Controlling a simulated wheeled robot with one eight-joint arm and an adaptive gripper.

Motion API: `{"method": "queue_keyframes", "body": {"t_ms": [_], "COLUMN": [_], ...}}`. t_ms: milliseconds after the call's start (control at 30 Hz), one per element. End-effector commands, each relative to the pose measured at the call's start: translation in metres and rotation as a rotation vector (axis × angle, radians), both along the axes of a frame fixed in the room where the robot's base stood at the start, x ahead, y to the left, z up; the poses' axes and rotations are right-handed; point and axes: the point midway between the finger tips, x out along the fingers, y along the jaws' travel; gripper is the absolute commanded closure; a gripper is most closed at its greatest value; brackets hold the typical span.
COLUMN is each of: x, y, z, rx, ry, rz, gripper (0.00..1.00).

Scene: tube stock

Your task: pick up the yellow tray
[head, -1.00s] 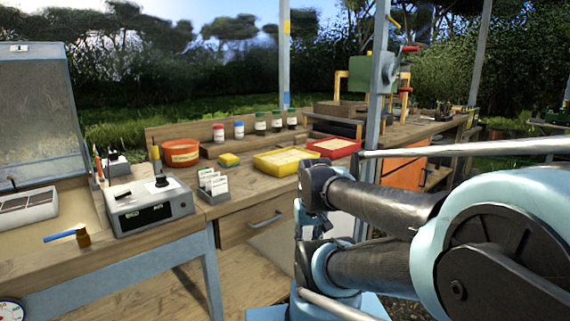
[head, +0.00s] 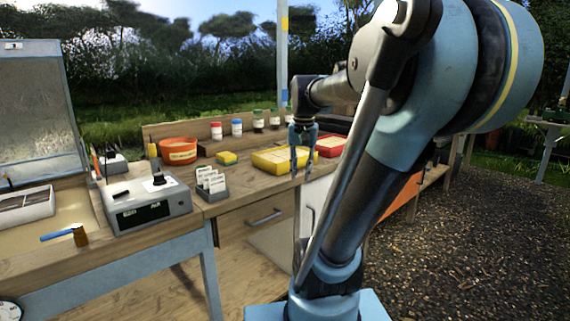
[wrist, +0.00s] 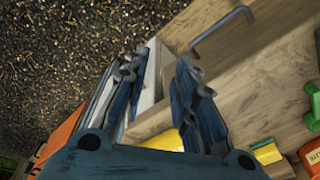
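The yellow tray (head: 268,167) lies flat on the wooden bench, with pale contents inside. In the head view its right end is partly hidden by my gripper (head: 302,171). My gripper points down, in front of the tray's right part in the picture, with its two fingers apart and nothing between them. In the wrist view the fingers of my gripper (wrist: 154,64) are also apart and empty. A bit of the yellow tray (wrist: 165,141) shows there, mostly hidden behind the gripper's body. I see no contact with the tray.
A red tray (head: 331,147) lies right of the yellow one. Several jars line the back. A drawer handle (head: 264,218) juts from the bench front.

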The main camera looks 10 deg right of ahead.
Motion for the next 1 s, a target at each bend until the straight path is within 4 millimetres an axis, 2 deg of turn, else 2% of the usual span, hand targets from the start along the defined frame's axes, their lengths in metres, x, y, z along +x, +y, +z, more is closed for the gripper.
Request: {"method": "queue_keyframes", "body": {"t_ms": [33, 100, 300, 600, 800, 1000], "x": [0.015, 0.033, 0.087, 0.169, 0.209, 0.224], "y": [-0.002, -0.004, -0.012, -0.025, -0.032, -0.035], "z": [0.014, 0.031, 0.075, 0.127, 0.147, 0.153], "rx": [0.004, 0.009, 0.022, 0.035, 0.038, 0.039], "ry": [0.007, 0.017, 0.044, 0.083, 0.103, 0.111], "rz": [-0.035, -0.087, -0.234, -0.451, -0.564, -0.61], "gripper": [0.74, 0.74, 0.74, 0.74, 0.74, 0.74]}}
